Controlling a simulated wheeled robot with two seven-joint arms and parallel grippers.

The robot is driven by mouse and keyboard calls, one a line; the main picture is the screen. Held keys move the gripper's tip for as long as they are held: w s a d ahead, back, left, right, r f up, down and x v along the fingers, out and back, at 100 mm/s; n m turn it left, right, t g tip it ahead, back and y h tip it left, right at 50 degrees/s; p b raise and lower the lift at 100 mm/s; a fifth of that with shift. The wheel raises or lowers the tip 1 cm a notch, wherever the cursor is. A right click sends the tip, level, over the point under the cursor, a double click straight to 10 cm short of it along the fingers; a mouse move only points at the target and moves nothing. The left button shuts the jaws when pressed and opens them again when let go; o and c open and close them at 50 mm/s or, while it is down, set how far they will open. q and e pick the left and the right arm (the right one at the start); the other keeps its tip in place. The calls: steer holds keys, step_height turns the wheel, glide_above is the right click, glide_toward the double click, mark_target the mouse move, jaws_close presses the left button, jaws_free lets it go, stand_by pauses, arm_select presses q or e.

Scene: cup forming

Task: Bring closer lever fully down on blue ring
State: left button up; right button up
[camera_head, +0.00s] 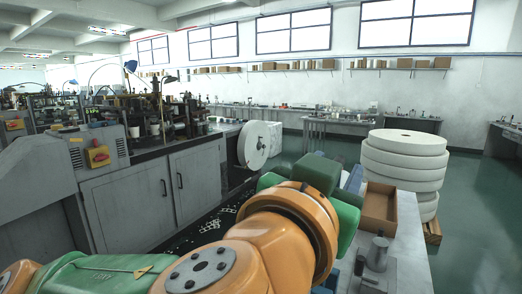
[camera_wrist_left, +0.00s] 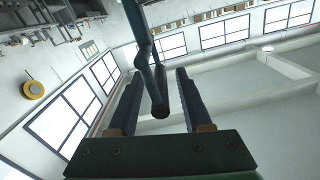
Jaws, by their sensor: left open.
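My left gripper (camera_wrist_left: 160,74) shows in the left wrist view with its two dark fingers spread apart. A dark blue-grey bent lever (camera_wrist_left: 143,45) comes down from the top of that view. Its rounded handle end (camera_wrist_left: 159,105) lies in the gap between the fingers, with space visible to the right finger; contact on the left is unclear. In the head view my orange and green left arm fills the lower middle, and its fingertips are hidden. I cannot make out a blue ring in either view. My right gripper is not in view.
A grey metal fixture (camera_head: 376,255) stands on a light bench (camera_head: 408,240) at the lower right. A wooden tray (camera_head: 379,207) is behind it. Stacked white rolls (camera_head: 404,165) stand beyond. Grey cabinets (camera_head: 140,205) with machinery are at left; green floor is open at far right.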

arm_select(q)
steer(key=shift+w+d+f, duration=0.2)
steer(key=shift+w+d, duration=0.05)
steer(key=shift+w, duration=0.15)
steer(key=shift+s+a+r, duration=0.1)
steer(key=shift+s+a, duration=0.15)
steer(key=shift+s, duration=0.05)
jaws_close()
steer(key=shift+r, duration=0.1)
stand_by(0.6)
